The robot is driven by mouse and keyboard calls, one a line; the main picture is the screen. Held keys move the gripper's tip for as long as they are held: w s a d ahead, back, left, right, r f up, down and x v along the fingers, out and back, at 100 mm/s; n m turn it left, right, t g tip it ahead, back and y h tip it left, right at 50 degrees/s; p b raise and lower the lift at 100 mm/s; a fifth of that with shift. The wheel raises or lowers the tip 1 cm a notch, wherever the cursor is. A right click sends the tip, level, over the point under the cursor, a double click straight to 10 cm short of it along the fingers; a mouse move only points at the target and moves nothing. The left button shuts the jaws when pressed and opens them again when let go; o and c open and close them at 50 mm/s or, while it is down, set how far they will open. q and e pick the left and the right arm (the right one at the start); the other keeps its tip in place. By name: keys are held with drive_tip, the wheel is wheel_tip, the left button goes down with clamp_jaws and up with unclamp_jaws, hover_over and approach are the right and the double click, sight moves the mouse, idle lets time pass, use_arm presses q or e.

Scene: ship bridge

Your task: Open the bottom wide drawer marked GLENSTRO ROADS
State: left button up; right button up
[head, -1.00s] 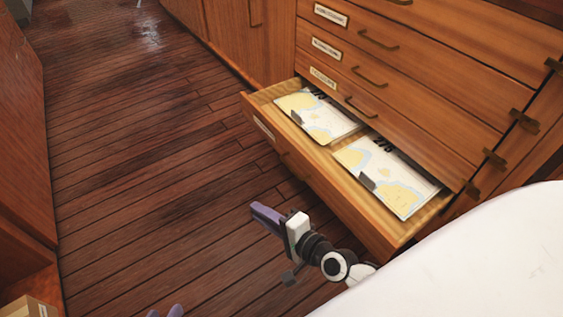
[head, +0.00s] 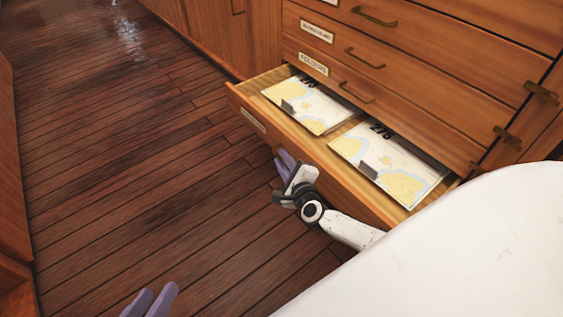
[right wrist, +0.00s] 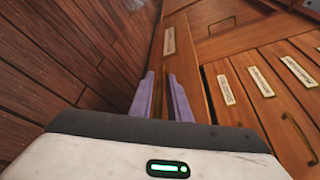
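The bottom wide drawer (head: 332,178) stands partly pulled out of the wooden cabinet in the head view. Its front label (head: 253,120) is too small to read. Charts (head: 307,104) lie inside. My right gripper (head: 284,159) is at the drawer's front, by the place of its handle, which it mostly hides.
Several shut drawers with brass handles rise above, one labelled FOLDERS (head: 313,64). Brass catches (head: 507,139) stick out at the cabinet's right edge. A white rounded surface fills the lower right. The plank floor (head: 130,170) left of the drawer is clear.

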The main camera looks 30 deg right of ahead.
drive_tip(key=shift+w+d+f, duration=0.1)
drive_tip(key=shift+w, duration=0.45)
clamp_jaws()
drive_tip(key=shift+s, duration=0.1)
idle(1.0)
